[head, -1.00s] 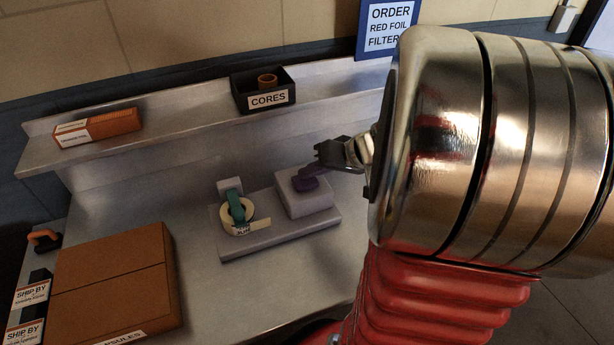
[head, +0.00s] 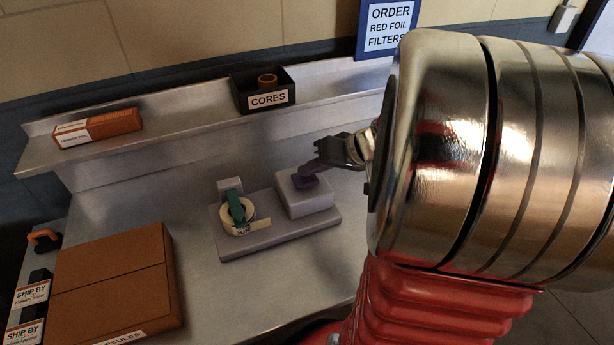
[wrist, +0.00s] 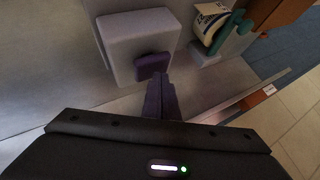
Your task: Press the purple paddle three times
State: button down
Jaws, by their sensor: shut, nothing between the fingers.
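The purple paddle (head: 305,181) sits on a pale grey block (head: 307,203) at the right end of the grey dispenser base. My gripper (head: 313,166) is shut and empty. In the head view its fingertips reach the paddle from the upper right and overlap its edge. In the wrist view the shut fingers (wrist: 160,85) point at the paddle (wrist: 152,64), with the tips at its near edge. I cannot tell whether they touch it or how far it is pressed in.
A tape roll (head: 236,218) with a green part stands left of the block. A brown carton (head: 110,285) lies at front left. A shelf behind carries a black CORES bin (head: 263,90) and an orange box (head: 98,127). Bare metal counter lies around the base.

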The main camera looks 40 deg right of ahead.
aim_at(310, 179)
jog(key=shift+r, duration=0.6)
jog(key=shift+r, duration=0.1)
jog(key=shift+r, duration=2.4)
dwell(0.8)
jog(key=s+a+n+g+h, duration=0.1)
jog(key=s+a+n, duration=0.1)
jog(key=s+a, duration=0.4)
jog(key=s+a+n+g+h, duration=0.2)
jog(key=s+a, duration=0.4)
jog(key=a, duration=0.8)
jog(key=shift+a+r+n, duration=0.35)
jog(key=shift+a+n, duration=0.05)
jog(key=shift+s, duration=0.1)
